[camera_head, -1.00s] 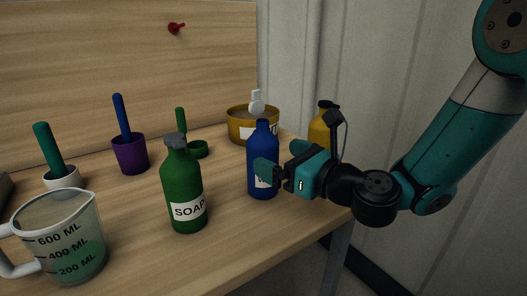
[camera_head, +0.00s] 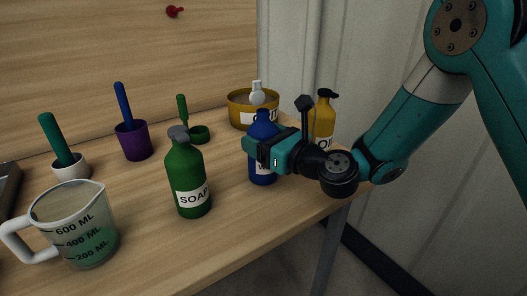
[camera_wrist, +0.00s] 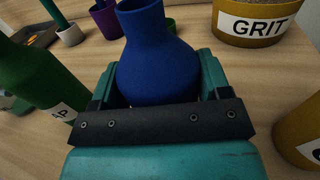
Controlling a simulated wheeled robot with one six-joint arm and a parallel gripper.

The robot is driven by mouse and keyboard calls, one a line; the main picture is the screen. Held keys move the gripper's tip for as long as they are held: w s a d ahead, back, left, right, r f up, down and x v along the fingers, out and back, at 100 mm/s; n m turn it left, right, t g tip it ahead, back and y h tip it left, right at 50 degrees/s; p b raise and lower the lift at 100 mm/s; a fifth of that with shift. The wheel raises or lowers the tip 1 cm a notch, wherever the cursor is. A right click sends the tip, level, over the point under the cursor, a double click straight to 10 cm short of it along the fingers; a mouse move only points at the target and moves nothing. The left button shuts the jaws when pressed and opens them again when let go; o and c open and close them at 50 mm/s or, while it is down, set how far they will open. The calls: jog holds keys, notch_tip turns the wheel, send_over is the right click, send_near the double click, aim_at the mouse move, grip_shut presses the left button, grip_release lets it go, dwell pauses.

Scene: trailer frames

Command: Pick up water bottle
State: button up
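The water bottle (camera_head: 262,172) is blue with a white label starting with "W". It stands upright on the wooden table right of the green soap bottle. My gripper (camera_head: 262,145) is at its upper body, above the label, reaching in from the right. In the wrist view the blue bottle (camera_wrist: 157,62) sits between the two teal fingers (camera_wrist: 160,85), one on each side. The fingers look spread around it, and firm contact does not show. The bottle's lower part is hidden in the wrist view.
The green soap bottle (camera_head: 188,180) stands close on the left. A yellow GRIT bowl (camera_head: 240,110) is behind, and a yellow bottle (camera_head: 325,112) stands behind my wrist. A measuring jug (camera_head: 85,235) is front left. The table's front-right edge (camera_head: 310,207) is near.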

jog(key=shift+c, duration=0.8)
jog(key=shift+r, duration=0.25)
notch_tip(320, 180, up, 14)
jog(key=p, duration=0.7)
jog(key=shift+r, duration=0.15)
jog(key=shift+r+p, duration=1.05)
jog(key=shift+r, duration=1.5)
jog(key=shift+r, duration=0.1)
